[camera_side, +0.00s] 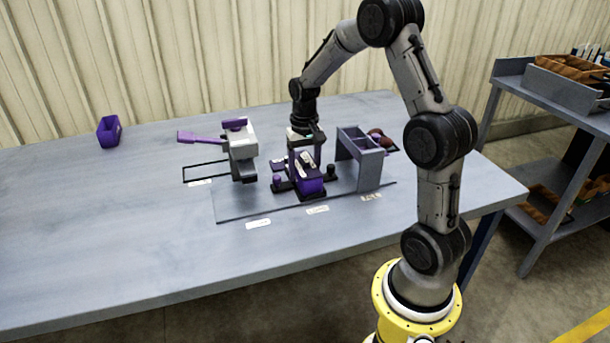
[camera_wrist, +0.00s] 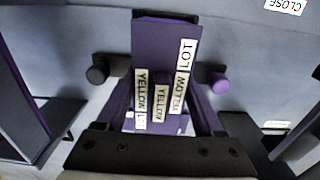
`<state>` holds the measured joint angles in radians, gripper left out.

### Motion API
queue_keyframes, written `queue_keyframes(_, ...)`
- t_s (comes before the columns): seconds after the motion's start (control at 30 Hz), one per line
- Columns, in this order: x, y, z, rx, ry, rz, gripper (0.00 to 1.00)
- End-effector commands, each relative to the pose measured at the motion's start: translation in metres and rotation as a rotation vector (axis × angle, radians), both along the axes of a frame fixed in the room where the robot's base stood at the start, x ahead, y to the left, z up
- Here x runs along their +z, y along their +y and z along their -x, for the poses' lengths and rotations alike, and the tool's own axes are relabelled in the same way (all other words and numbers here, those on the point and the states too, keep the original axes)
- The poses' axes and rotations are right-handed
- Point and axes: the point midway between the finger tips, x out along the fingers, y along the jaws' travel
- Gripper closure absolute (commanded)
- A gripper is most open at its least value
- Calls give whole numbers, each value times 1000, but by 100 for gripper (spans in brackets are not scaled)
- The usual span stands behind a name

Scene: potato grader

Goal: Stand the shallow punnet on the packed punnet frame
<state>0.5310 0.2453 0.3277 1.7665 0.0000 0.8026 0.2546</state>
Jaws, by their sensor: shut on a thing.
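My gripper (camera_side: 304,158) points down at the middle station, its fingers shut about a purple, box-like punnet (camera_side: 312,187) with pale labels. In the wrist view this purple punnet (camera_wrist: 165,40) lies between the fingers, and its labels read "YELLOW" and "LOT". It sits low at the dark station base; I cannot tell whether it is clear of it. Another purple open punnet (camera_side: 109,131) stands alone at the far left of the table. A thin black rectangular frame (camera_side: 184,174) lies empty on the table, left of the grey machine, with a label in front.
A grey-white machine (camera_side: 241,150) with a purple handle stands left of my gripper. A grey stand (camera_side: 368,165) is close on the right, with brown potatoes (camera_side: 381,138) behind it. Dark and purple knobs (camera_wrist: 219,83) flank the station.

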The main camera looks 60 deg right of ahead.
Motion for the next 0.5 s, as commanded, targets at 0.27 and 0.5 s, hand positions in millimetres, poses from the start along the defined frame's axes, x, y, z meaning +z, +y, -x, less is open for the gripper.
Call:
queue_keyframes(0.27, 1, 0, 0, 0, -2, 1, 84)
queue_keyframes(0.5, 7, -1, -1, 0, -4, 2, 84)
